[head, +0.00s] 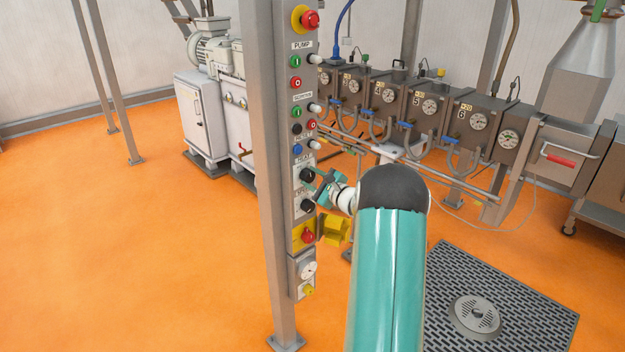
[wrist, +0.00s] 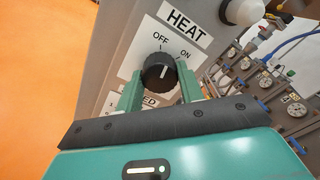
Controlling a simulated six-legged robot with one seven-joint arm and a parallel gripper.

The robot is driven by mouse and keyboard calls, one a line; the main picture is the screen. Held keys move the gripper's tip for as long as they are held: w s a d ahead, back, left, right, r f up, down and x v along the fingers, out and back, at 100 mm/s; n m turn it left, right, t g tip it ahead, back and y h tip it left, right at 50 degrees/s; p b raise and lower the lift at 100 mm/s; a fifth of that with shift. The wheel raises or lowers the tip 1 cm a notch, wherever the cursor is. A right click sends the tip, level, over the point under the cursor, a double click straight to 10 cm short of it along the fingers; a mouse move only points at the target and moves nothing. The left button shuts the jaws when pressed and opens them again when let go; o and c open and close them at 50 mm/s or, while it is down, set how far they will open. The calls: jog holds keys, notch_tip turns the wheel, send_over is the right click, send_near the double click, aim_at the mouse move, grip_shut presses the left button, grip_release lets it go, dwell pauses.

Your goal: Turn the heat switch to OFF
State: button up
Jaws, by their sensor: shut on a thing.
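The heat switch is a round black knob (wrist: 157,72) on a panel under a HEAT label (wrist: 187,22). OFF is printed above it and ON to its upper right. A short white mark on the knob points up and slightly right; I cannot tell exactly which word it lines up with. My gripper (wrist: 160,86) is shut on the knob, one green finger on each side. In the head view my gripper (head: 318,182) reaches the panel from the right, at the upper of two black knobs (head: 306,175). The fingers hide part of the knob's sides.
The narrow control panel (head: 297,130) on a grey post holds several other buttons. A second black knob (head: 307,205) sits just below, with a red button (head: 307,236) and yellow guard (head: 334,230) lower. Machine barrels with gauges (head: 430,105) stand behind right.

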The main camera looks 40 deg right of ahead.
jog(key=shift+n, duration=1.9)
jog(key=o, duration=1)
jog(key=s, duration=1.3)
jog(key=shift+s+d, duration=0.2)
jog(key=shift+s, duration=0.2)
